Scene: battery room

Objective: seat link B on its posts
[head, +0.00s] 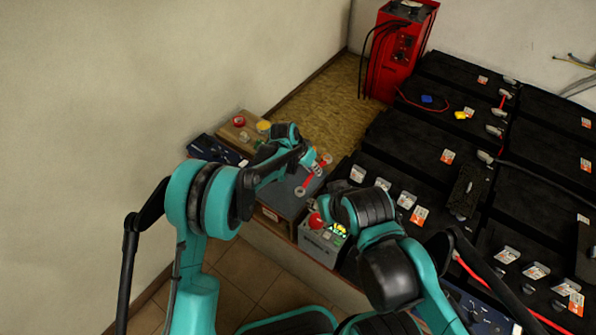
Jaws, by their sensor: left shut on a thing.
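A short red link (308,181) with pale ring-shaped ends shows at the left gripper, over the grey bench top; I take it for link B, but no letter is readable. My left gripper (314,168) is shut on it, and the fingers cover part of its middle. The link slants, one ring toward the back right and one toward the front left. I cannot tell which posts belong to it, or whether its rings touch anything. My right arm comes in from the lower right; its gripper is hidden behind its own links.
A wooden board (229,134) holds red and yellow round items. Black batteries (398,140) fill the right. A red cabinet (402,50) with black cables stands behind.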

